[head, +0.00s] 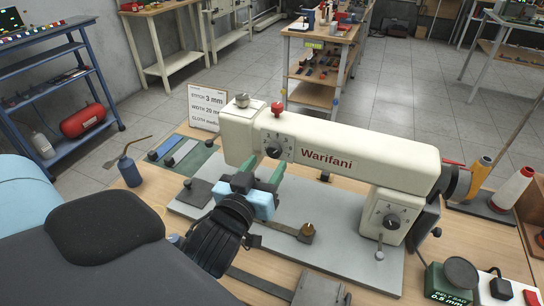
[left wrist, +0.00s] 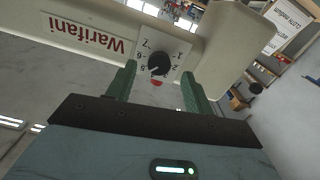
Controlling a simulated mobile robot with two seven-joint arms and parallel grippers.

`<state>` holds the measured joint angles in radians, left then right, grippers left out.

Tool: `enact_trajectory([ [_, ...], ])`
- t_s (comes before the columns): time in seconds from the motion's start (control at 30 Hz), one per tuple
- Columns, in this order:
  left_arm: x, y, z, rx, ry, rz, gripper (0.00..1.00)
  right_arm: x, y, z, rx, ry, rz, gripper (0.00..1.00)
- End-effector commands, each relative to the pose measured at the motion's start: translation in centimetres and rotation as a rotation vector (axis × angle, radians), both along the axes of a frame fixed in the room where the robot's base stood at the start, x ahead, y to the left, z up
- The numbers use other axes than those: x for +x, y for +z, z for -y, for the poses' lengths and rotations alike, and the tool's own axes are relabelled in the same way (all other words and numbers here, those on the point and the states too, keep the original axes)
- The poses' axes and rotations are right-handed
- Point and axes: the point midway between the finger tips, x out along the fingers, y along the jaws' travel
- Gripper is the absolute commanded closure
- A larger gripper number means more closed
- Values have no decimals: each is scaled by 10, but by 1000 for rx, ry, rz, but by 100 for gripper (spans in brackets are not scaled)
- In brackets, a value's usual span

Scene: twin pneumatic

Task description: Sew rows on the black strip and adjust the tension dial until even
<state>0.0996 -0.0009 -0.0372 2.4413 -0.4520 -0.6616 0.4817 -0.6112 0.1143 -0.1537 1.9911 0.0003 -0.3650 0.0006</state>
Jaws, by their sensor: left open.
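The cream sewing machine marked Warifani (head: 340,155) stands on a grey plate on the bench. Its black tension dial (head: 273,150) is on the front of the head, and it also shows in the left wrist view (left wrist: 158,64) with numbers around it. My left gripper (head: 259,176) has its green fingers apart in front of the machine head. In the left wrist view the dial appears between the fingertips (left wrist: 158,84), with no visible contact. Several strips (head: 180,152) lie on a green tray behind; I cannot tell which is the black strip. The needle area is hidden by my gripper.
A second black dial (head: 392,221) is on the machine's right column. A sign (head: 206,107) reads stitch 3 mm. An oil can (head: 129,170) stands at the left. Thread cones (head: 512,187) stand at the right, and a green box (head: 452,283) is at the front right.

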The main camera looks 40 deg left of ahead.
Motion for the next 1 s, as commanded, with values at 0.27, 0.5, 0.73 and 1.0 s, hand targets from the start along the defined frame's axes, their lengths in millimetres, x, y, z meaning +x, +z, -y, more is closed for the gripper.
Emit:
enact_trajectory([
  [0.27, 32, 5, -8, 2, 0, 8, 48, 14, 12, 0, 2, -2, 34, 100],
  [0.5, 37, 4, -9, 1, 1, 7, 48, 18, 14, -1, 4, -4, 43, 100],
  [0.73, 36, 4, -9, 0, 1, 6, 60, 18, 13, -2, 5, -6, 41, 100],
  [1.0, 36, 4, -9, 0, 1, 6, 93, 12, 11, -1, 4, -5, 29, 100],
])
